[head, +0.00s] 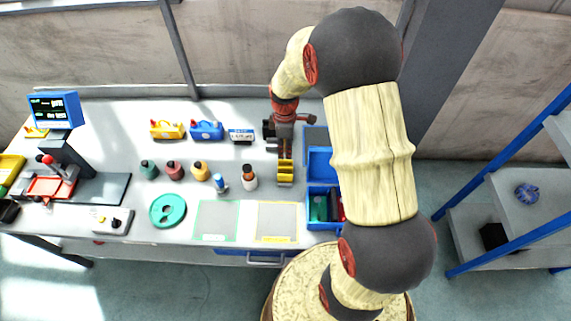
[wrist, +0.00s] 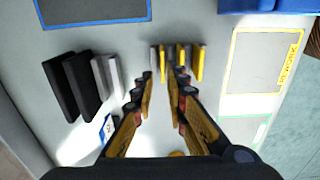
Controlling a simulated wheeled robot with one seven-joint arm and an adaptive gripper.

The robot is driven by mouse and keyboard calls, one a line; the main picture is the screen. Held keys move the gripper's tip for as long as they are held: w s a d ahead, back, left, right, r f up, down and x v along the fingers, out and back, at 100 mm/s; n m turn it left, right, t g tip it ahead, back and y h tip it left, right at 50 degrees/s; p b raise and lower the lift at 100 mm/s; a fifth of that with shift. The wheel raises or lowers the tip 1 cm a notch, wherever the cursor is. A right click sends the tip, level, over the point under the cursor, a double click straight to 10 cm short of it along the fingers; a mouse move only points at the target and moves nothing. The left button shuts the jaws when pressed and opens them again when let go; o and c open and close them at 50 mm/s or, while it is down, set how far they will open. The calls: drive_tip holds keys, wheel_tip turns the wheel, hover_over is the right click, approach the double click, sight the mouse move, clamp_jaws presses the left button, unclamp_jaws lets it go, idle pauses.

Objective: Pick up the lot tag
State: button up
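The lot tag (head: 241,135) appears to be the small white card with a blue band and dark print. It stands on the bench beside the blue padlock-shaped part, to the left of my gripper. A blue-and-white piece that looks like it shows in the wrist view (wrist: 107,127), partly cut off by my left finger. My gripper (head: 285,153) points down over the bench, to the right of the tag. In the wrist view its fingers (wrist: 160,82) are apart with nothing between them.
Yellow and grey upright plates (wrist: 198,62) stand just beyond my fingertips. Black blocks (wrist: 73,85) stand to the left in the wrist view. A blue bin (head: 320,163) is right of my gripper. The yellow-edged mat (head: 277,222) is bare.

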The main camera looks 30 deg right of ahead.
sight(286, 161)
drive_tip(key=f+b, duration=0.1)
drive_tip(key=f, duration=0.5)
drive_tip(key=shift+s+f+b, duration=0.2)
drive_tip(key=shift+f+b, duration=0.05)
drive_tip(key=shift+b, duration=0.15)
drive_tip(key=shift+c, duration=0.7)
clamp_jaws()
drive_tip(key=shift+r, duration=0.1)
